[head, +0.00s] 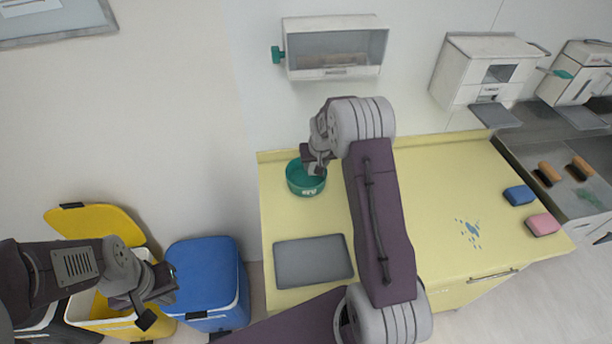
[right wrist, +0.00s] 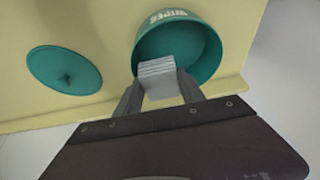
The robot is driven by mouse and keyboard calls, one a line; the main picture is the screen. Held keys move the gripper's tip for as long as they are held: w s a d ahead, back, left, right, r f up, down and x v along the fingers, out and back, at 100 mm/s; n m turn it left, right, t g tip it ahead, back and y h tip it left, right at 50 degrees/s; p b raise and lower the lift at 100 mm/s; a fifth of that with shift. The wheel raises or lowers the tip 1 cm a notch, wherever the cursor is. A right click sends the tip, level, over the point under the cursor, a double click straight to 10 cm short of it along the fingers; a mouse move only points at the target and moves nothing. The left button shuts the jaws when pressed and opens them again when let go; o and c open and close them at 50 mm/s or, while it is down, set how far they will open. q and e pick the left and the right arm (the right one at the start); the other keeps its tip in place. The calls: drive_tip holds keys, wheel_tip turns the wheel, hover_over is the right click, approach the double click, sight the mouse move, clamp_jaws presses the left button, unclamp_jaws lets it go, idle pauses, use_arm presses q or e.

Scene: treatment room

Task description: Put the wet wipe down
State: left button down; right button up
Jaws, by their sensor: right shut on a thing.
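A white folded wet wipe (right wrist: 158,78) is between the two fingers of my right gripper (right wrist: 160,90), which is shut on it. In the right wrist view the wipe is at the opening of the green wipes tub (right wrist: 205,62); I cannot tell how far inside it is. In the head view my right gripper (head: 314,168) is over the tub (head: 298,183) at the counter's back left, and the wipe cannot be made out. The round green lid (right wrist: 62,68) lies off the tub on the counter. My left gripper (head: 158,297) is open and empty by the bins.
A grey tray (head: 312,262) lies on the yellow counter (head: 440,190), front left. Blue spots (head: 468,232) mark the counter's right part, near a blue sponge (head: 519,195) and a pink sponge (head: 542,224). A blue bin (head: 205,262) and an open yellow bin (head: 105,312) stand left.

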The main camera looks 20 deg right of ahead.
sight(306, 181)
drive_tip(key=a, duration=0.1)
drive_tip(key=a+f, duration=0.1)
drive_tip(key=f, duration=0.1)
drive_tip(key=shift+w+a, duration=0.25)
drive_tip(key=shift+a, duration=0.15)
drive_tip(key=shift+f, duration=2.15)
drive_tip(key=o, duration=1.5)
drive_tip(key=shift+p, duration=0.3)
drive_tip(key=shift+c, duration=0.2)
drive_tip(key=shift+r, duration=0.25)
drive_tip(key=v, duration=1.2)
drive_tip(key=s+a+n+g, duration=0.1)
drive_tip(key=s+a, duration=0.3)
drive_tip(key=s, duration=0.8)
drive_tip(key=s+a+n+g+y, duration=0.1)
drive_tip(key=s+a, duration=0.3)
drive_tip(key=s, duration=0.7)
drive_tip(key=shift+s+a+n+g+b, duration=0.3)
drive_tip(key=shift+s+g+b, duration=0.1)
drive_tip(key=shift+g, duration=0.1)
